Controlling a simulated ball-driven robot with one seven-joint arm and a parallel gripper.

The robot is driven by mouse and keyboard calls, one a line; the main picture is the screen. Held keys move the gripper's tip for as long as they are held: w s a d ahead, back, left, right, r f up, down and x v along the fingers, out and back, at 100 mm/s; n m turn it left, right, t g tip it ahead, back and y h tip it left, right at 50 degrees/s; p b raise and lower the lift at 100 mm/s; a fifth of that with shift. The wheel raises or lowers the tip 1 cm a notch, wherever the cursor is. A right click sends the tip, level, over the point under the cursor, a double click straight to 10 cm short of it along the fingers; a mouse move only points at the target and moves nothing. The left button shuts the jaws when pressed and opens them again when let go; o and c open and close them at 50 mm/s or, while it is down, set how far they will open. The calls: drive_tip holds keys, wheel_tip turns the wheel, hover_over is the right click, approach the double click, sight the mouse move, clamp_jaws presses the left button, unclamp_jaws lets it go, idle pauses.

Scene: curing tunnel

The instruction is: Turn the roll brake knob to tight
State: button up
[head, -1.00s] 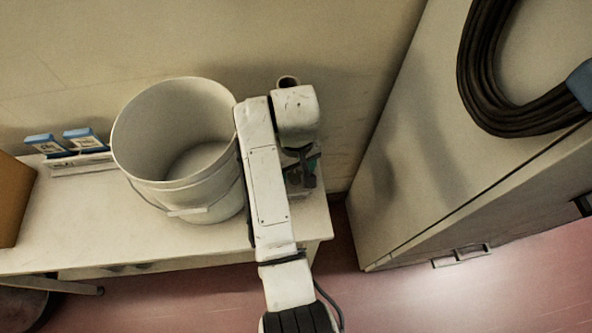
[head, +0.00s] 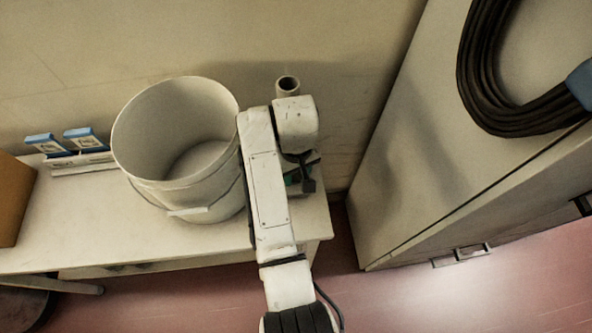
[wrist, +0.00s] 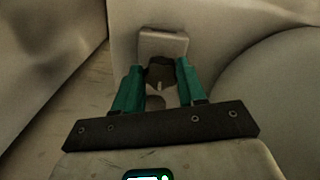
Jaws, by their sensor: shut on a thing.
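The dark roll brake knob (wrist: 160,74) sits between the teal fingers of my gripper (wrist: 160,80) in the wrist view. The fingers are shut on its two sides. A small pale mark shows on the knob's near part; what it points at cannot be read. A beige block (wrist: 163,43) stands just behind the knob. In the head view my gripper (head: 293,180) is at the right end of the bench, partly covered by my arm, and the knob is hidden there. An upright hollow tube (head: 288,86) shows behind my wrist.
A large white bucket (head: 205,190) stands on the bench (head: 90,215) just left of my arm. Small blue-topped packs (head: 82,140) stand in a holder farther left, beside a brown box (head: 12,200). A tall cabinet (head: 400,180) with a coiled black cable (head: 475,75) is at the right.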

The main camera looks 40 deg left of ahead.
drive_tip(key=shift+c, duration=1.2)
drive_tip(key=shift+r, duration=0.1)
drive_tip(key=m+p, duration=0.2)
drive_tip(key=m, duration=0.1)
drive_tip(key=shift+r+m, duration=0.1)
drive_tip(key=shift+m, duration=0.3)
drive_tip(key=m+p, duration=0.1)
drive_tip(key=m, duration=0.3)
drive_tip(key=shift+a+m, duration=0.15)
drive_tip(key=shift+m, duration=0.15)
drive_tip(key=m+p, duration=0.1)
drive_tip(key=m, duration=0.4)
drive_tip(key=shift+a, duration=0.1)
drive_tip(key=shift+m+p, duration=0.45)
drive_tip(key=shift+m, duration=1.85)
